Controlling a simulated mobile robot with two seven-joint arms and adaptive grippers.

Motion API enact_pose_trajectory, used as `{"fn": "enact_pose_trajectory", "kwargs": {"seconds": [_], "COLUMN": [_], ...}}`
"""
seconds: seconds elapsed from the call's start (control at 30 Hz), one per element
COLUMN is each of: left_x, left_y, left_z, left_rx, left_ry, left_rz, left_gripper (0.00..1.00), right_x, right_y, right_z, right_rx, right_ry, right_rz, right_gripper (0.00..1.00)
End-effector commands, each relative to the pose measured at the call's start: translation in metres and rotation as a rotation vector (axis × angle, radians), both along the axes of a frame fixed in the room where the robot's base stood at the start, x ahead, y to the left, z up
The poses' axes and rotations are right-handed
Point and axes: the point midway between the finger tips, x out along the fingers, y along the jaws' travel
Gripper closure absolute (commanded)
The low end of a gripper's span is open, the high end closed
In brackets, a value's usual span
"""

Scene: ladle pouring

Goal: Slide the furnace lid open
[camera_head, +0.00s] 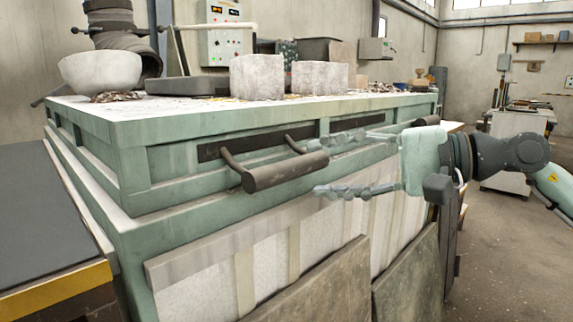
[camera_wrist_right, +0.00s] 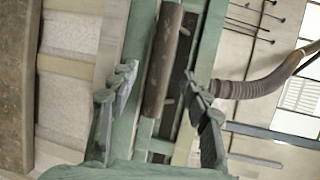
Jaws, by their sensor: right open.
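The furnace (camera_head: 130,235) is a large pale green frame with light panels, filling the middle of the head view. Its lid (camera_head: 230,120) is the green-framed slab on top. A dark bar handle (camera_head: 280,174) on two brackets sticks out from the lid's front side. My right gripper (camera_head: 318,168) comes in from the right with its fingers spread, near the handle's right end. In the right wrist view the same handle (camera_wrist_right: 163,62) lies lengthwise between the open fingers (camera_wrist_right: 160,85), with no visible grip on it. My left gripper is not in view.
A white bowl (camera_head: 100,71) and two pale blocks (camera_head: 257,77) (camera_head: 320,76) stand on the lid with scattered debris. A second dark handle (camera_head: 427,120) sits farther right. Slabs (camera_head: 325,290) lean against the furnace front. A dark table (camera_head: 40,220) stands at left. Floor is open at right.

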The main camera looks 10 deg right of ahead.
Motion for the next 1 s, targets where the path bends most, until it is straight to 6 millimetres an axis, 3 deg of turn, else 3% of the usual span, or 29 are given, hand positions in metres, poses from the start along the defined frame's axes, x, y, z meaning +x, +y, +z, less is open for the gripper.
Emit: {"fn": "enact_pose_trajectory", "kwargs": {"seconds": [0.33,0.73,1.0], "left_x": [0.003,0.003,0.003], "left_y": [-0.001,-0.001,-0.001], "left_z": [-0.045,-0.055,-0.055], "left_rx": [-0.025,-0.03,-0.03], "left_ry": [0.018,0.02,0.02], "left_rz": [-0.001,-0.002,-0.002], "left_gripper": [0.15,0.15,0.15], "right_x": [0.028,0.033,0.033], "right_y": [0.044,0.051,0.051], "right_z": [-0.006,-0.01,-0.01], "right_rx": [0.007,0.007,0.007], "right_ry": [0.002,0.003,0.003], "right_rz": [0.003,0.002,0.002], "right_gripper": [0.52,0.52,0.84]}}
